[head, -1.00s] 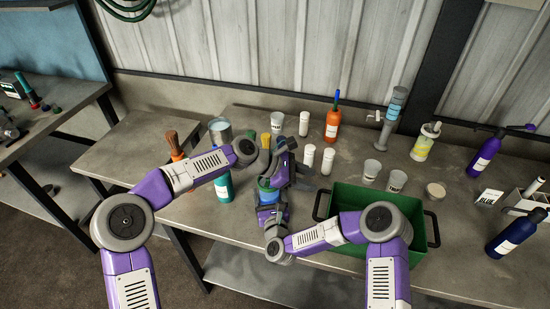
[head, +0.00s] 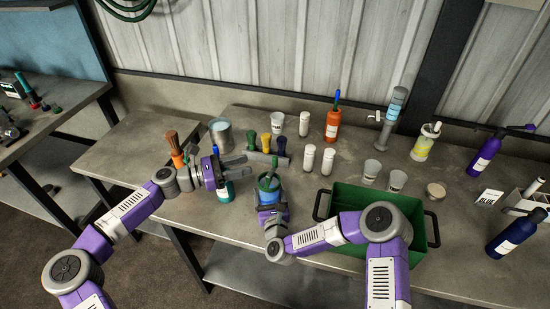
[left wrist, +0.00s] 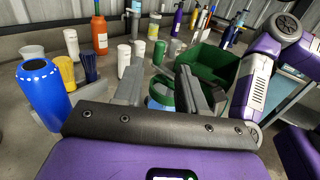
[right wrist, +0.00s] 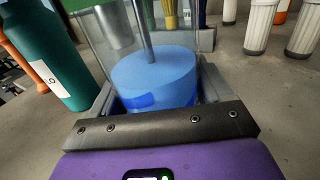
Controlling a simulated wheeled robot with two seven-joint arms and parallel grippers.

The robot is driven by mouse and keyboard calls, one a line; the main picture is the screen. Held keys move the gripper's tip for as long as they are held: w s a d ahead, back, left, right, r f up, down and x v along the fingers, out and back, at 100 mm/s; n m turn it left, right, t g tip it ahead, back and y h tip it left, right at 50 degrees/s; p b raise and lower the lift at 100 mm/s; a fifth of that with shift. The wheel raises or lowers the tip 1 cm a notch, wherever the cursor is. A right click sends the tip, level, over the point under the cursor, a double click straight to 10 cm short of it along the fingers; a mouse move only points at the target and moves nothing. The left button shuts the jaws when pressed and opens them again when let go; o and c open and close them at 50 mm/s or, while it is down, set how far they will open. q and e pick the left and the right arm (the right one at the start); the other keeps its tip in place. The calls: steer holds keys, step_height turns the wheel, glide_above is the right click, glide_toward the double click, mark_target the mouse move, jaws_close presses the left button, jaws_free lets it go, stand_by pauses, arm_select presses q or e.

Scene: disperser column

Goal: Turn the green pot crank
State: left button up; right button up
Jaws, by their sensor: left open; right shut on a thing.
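The clear pot with blue contents (head: 268,194) stands on the bench, with its green crank (head: 269,181) on top. The right wrist view shows the blue contents (right wrist: 155,80) and a grey rod rising from them. My right gripper (head: 269,208) is shut around the pot's lower part from the front. My left gripper (head: 248,167) is open and empty, up and left of the crank, apart from it. In the left wrist view the pot (left wrist: 160,94) shows partly between and behind my left fingers, which hide some of it.
A green crate (head: 345,198) stands right of the pot. A teal bottle (right wrist: 48,55) is close on the left. Behind are a rack with green, yellow and blue tools (head: 266,143), white containers (head: 309,157) and an orange bottle (head: 332,122).

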mark_target(275, 157)
arm_select(q)
steer(key=x, duration=1)
steer(key=shift+d, duration=0.35)
jaws_close()
